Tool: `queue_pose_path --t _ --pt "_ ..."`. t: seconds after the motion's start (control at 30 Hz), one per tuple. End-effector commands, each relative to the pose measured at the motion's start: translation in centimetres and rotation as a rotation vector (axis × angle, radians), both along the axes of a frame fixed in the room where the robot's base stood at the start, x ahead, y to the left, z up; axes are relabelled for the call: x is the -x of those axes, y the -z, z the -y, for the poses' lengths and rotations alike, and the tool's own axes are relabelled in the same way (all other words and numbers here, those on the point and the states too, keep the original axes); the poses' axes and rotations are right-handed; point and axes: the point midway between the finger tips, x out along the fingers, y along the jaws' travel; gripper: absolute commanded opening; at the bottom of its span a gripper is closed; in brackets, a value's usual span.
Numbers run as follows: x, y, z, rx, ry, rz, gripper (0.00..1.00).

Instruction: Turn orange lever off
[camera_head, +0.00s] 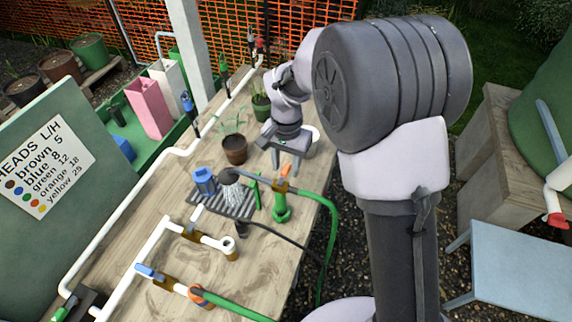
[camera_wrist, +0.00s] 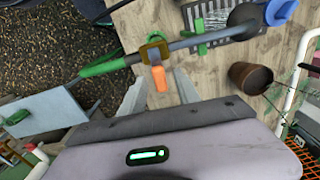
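In the wrist view the orange lever (camera_wrist: 159,79) points from the valve (camera_wrist: 153,51) toward my gripper, crosswise to the pipe. Water sprays from the dark shower head (camera_head: 230,176) onto a slatted grate. My gripper (camera_wrist: 160,92) is open, with one pale finger on each side of the lever. A gap shows on both sides; I see no clear contact. In the head view my gripper is close behind the lever, its fingertips hard to make out.
A potted plant (camera_head: 235,149) and a blue fitting (camera_head: 204,181) stand nearby on the wooden bench (camera_head: 165,215). A green hose (camera_head: 332,235) hangs over the bench edge. White pipes with a blue lever (camera_head: 150,271) lie nearer. A second plant (camera_head: 261,104) stands behind.

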Motion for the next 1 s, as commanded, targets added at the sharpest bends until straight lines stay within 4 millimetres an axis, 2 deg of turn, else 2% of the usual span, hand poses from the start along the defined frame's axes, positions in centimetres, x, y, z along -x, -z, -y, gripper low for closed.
queue_pose_path --t 0.07,0.1,0.27,0.3,0.67,1.0 --pt "0.00 -0.04 0.00 0.000 0.000 0.000 0.38" --pt "0.00 -0.04 0.00 0.000 0.000 0.000 0.34" --pt "0.01 -0.06 0.01 0.000 0.000 0.000 0.03" --pt "0.01 -0.06 0.01 0.000 0.000 0.000 0.00" --pt "0.05 -0.01 0.12 0.000 0.031 0.000 0.00" --pt "0.47 0.15 0.85 -0.001 0.258 -0.003 0.00"
